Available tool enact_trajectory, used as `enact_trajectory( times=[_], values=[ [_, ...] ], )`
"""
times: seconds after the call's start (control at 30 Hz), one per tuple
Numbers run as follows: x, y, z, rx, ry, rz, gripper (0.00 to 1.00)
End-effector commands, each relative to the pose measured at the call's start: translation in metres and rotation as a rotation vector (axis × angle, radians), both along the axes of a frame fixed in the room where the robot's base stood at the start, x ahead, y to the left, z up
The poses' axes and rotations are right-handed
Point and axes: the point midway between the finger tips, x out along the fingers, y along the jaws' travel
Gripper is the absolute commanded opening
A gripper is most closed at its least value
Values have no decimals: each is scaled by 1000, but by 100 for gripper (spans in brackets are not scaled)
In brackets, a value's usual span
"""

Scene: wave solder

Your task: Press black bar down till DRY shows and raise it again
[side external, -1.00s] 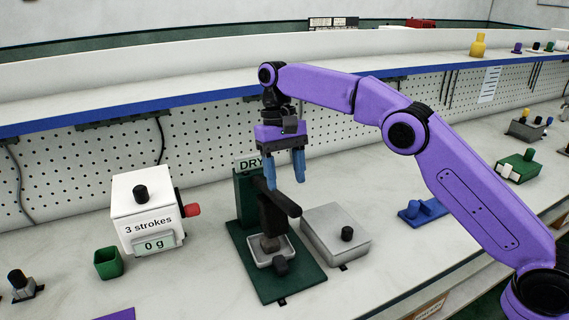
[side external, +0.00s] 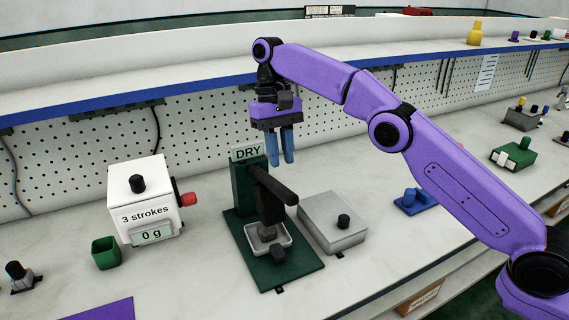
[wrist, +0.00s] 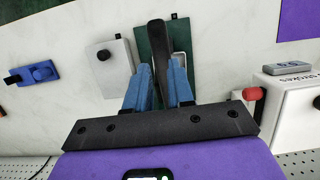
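The black bar (side external: 273,186) is the lever on the green press (side external: 243,196). It slants down toward the front, its free end outward. A sign reading DRY (side external: 247,153) shows on top of the press post. A white dish (side external: 286,239) sits on the press base under the black ram. My gripper (side external: 281,163) hangs above the bar, apart from it, with its two blue fingers pointing down. In the wrist view the fingers (wrist: 158,82) are spread and empty, and the bar (wrist: 156,45) shows below, between them.
Left of the press stands a white box (side external: 140,190) marked 3 strokes and 0 g, with a red knob. A green cup (side external: 105,253) stands beside it. A grey box (side external: 325,215) with a black knob is close on the press's right. Blue-edged shelf behind.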

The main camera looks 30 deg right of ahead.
Motion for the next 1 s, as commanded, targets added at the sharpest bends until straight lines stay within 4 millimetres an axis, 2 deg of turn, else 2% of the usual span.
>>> enact_trajectory(
  times=[0.03, 0.07, 0.17, 0.47, 0.77, 1.0],
  values=[
    [-2, 1, 2, 2, -3, 10, 5],
    [-3, 1, 4, 3, -5, 19, 0],
    [-11, 4, 10, 10, -17, 63, 0],
    [-62, -1, 24, 37, -75, 263, 0],
    [-140, -33, 24, 67, -131, 477, 0],
    [-212, -77, 9, 83, -171, 662, 0]
  ],
)
